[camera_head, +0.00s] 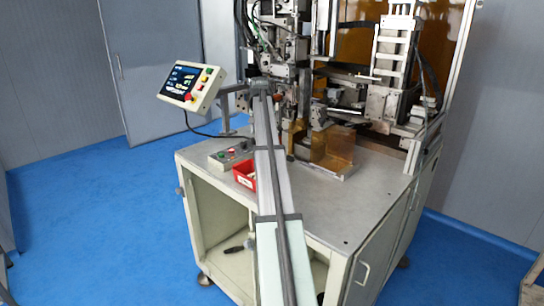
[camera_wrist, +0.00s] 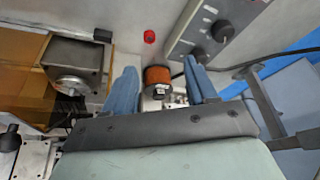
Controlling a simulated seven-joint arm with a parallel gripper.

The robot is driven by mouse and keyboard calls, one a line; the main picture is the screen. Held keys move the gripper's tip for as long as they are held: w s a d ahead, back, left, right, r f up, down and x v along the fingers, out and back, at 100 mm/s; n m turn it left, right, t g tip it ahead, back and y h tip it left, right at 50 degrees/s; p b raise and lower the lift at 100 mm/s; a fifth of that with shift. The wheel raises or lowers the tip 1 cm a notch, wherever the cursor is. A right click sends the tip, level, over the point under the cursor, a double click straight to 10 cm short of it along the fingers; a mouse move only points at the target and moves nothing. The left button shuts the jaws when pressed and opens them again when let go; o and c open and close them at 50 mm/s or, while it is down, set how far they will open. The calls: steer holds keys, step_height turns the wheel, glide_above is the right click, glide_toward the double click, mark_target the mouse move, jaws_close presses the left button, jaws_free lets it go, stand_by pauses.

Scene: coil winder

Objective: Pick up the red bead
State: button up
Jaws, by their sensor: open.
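The red bead (camera_wrist: 149,36) is a small round red thing with a darker middle. In the wrist view it lies on the grey table top, beyond my fingertips and slightly left of midway between them. My gripper (camera_wrist: 157,66) is open, with its two blue fingers wide apart. Nothing is held at the fingertips, and the bead is clear of both fingers. I cannot make out the bead in the head view, and my gripper's fingers do not show clearly there.
A copper-brown cylinder (camera_wrist: 157,75) shows between my fingers; I cannot tell its distance below them. A control box with dark knobs (camera_wrist: 222,30) is right of the bead, a metal block (camera_wrist: 88,58) left. In the head view, a red bin (camera_head: 244,174) stands on the table (camera_head: 335,215).

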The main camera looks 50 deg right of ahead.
steer(key=d+f, duration=0.1)
steer(key=f, duration=0.1)
steer(key=d+f, duration=0.2)
steer(key=f, duration=0.1)
steer(key=d+f, duration=0.1)
steer(key=f, duration=0.1)
steer(key=shift+d+f, duration=0.15)
steer(key=shift+f, duration=0.25)
steer(key=shift+x, duration=2.65)
steer(key=shift+c, duration=0.3)
steer(key=shift+a, duration=0.2)
jaws_close()
